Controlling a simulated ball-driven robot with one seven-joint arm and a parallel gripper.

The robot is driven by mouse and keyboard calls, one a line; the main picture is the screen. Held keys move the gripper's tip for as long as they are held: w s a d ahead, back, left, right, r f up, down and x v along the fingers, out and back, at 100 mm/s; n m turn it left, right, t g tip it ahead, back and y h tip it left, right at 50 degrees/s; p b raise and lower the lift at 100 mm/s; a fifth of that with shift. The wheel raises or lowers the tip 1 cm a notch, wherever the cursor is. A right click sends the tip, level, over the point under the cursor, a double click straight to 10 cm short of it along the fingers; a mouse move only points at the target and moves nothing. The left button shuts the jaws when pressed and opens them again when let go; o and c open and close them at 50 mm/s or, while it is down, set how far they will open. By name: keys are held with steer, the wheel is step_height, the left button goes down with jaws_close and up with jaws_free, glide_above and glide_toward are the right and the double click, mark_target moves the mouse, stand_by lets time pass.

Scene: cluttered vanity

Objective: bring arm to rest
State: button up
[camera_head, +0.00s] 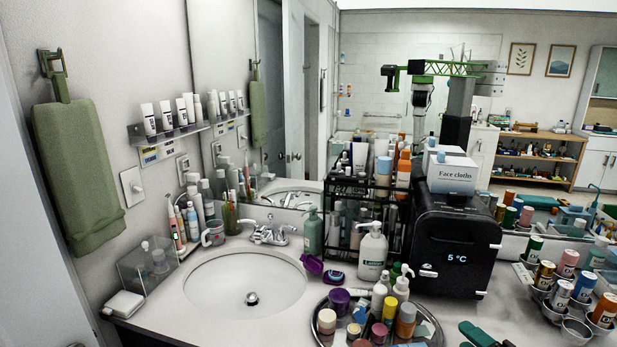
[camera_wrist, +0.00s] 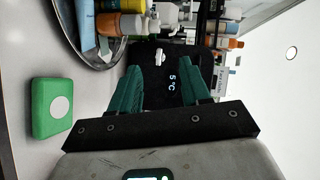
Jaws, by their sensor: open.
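My gripper (camera_head: 481,334) shows only partly at the bottom edge of the head view, over the counter in front of the black cooler. In the wrist view my gripper (camera_wrist: 149,72) has two green fingers standing apart, with nothing between them. The fingers point toward the black cooler (camera_head: 455,248), whose display reads 5 °C. The cooler also shows in the wrist view (camera_wrist: 187,92), beyond the fingertips. Most of my arm is outside the head view.
A round tray (camera_head: 313,325) crowded with bottles and jars stands left of my gripper. Cups of tubes (camera_head: 600,328) stand at right. A green box with a white disc (camera_wrist: 52,107) lies on the counter in the wrist view. A sink (camera_head: 245,281) is at left.

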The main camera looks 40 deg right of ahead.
steer(key=a+f+n+g+y+b, duration=0.6)
steer(key=a+f+n, duration=0.6)
steer(key=a+f, duration=0.6)
steer(key=s+a+f+n+g+b, duration=0.1)
steer(key=s+a+f+n+g, duration=0.2)
steer(key=s+g, duration=0.1)
steer(key=s+a+f+n+g+h+b, duration=0.1)
steer(key=s+a+f+n+g, duration=0.3)
steer(key=s, duration=0.2)
steer(key=shift+s+a, duration=0.2)
steer(key=shift+s, duration=0.2)
